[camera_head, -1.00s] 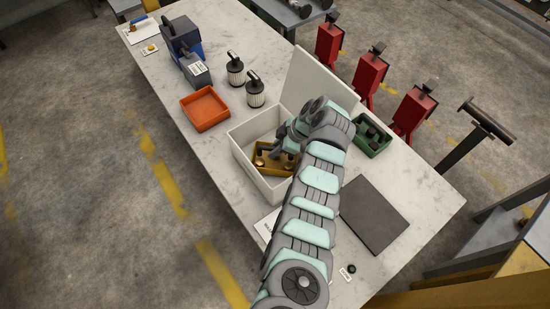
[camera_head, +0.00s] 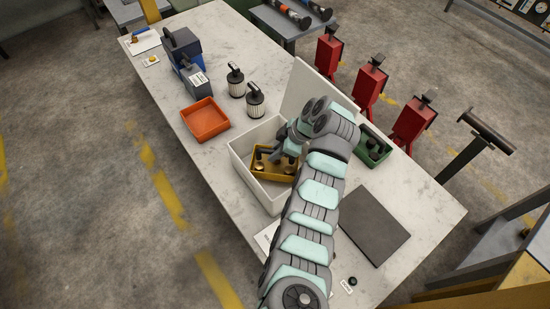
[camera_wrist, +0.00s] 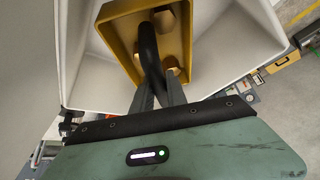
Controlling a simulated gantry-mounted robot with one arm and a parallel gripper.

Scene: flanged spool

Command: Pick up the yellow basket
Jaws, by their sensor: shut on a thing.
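The yellow basket (camera_head: 274,172) is inside the white open box (camera_head: 240,166) on the long table. It holds several brass-coloured pieces (camera_wrist: 166,20). A dark curved handle (camera_wrist: 149,45) spans it in the wrist view. My gripper (camera_wrist: 157,88) is shut on this handle, with its fingers coming from below in that view. In the head view, my wrist and arm reach over the box from the lower right and hide part of the basket. I cannot tell whether the basket's bottom touches the box floor.
The box walls stand close around the basket, and its white lid (camera_head: 318,92) stands up behind. An orange tray (camera_head: 205,120), two ribbed canisters (camera_head: 255,101) and a green bin (camera_head: 371,148) stand nearby. A dark flat plate (camera_head: 372,226) lies to the right. Red stands (camera_head: 368,82) are beyond the table.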

